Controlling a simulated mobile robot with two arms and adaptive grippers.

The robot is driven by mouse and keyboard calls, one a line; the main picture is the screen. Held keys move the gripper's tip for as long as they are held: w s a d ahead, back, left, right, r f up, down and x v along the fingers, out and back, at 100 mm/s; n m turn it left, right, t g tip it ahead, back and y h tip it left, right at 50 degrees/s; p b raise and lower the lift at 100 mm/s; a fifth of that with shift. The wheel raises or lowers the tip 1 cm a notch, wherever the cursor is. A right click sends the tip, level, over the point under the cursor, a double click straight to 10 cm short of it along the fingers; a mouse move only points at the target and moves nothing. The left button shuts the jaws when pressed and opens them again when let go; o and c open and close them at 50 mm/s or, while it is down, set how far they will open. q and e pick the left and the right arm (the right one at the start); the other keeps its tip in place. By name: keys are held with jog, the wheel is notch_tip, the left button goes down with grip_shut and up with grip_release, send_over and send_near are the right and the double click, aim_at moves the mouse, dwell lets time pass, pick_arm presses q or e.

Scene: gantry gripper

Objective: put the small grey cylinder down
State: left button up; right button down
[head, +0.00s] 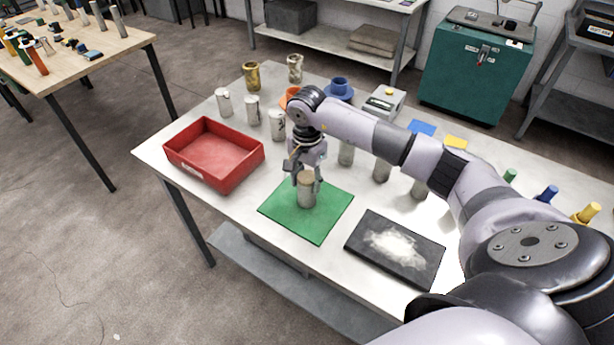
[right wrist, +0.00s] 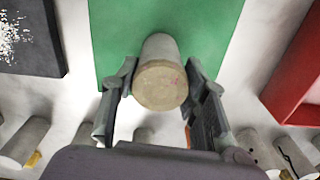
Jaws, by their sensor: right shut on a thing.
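The small grey cylinder (head: 306,192) stands upright between the fingers of my right gripper (head: 306,177) over the green mat (head: 325,221). The right wrist view shows the cylinder's tan round end (right wrist: 161,86) between the two fingertips (right wrist: 161,80), with the green mat (right wrist: 115,40) beyond it. My right gripper is shut on the cylinder. I cannot tell whether its base touches the mat or hangs just above it. My left gripper is not in view.
A red tray (head: 213,179) lies left of the mat, and a dark pad with a whitish patch (head: 397,247) lies right of it. Several other cylinders (head: 252,108) stand behind on the table. The mat around the held cylinder is clear.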

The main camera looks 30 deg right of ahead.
jog(key=shift+f, duration=0.15)
jog(key=c, duration=1.4)
grip_release()
jog(key=shift+f+b, duration=0.1)
jog(key=shift+b, duration=0.2)
jog(key=o, duration=0.5)
jog(key=shift+c, duration=0.2)
jog(key=shift+r+p, duration=0.3)
jog(key=shift+p, duration=0.05)
notch_tip(320, 180, up, 12)
jog(key=b, duration=0.4)
jog(key=shift+b, duration=0.35)
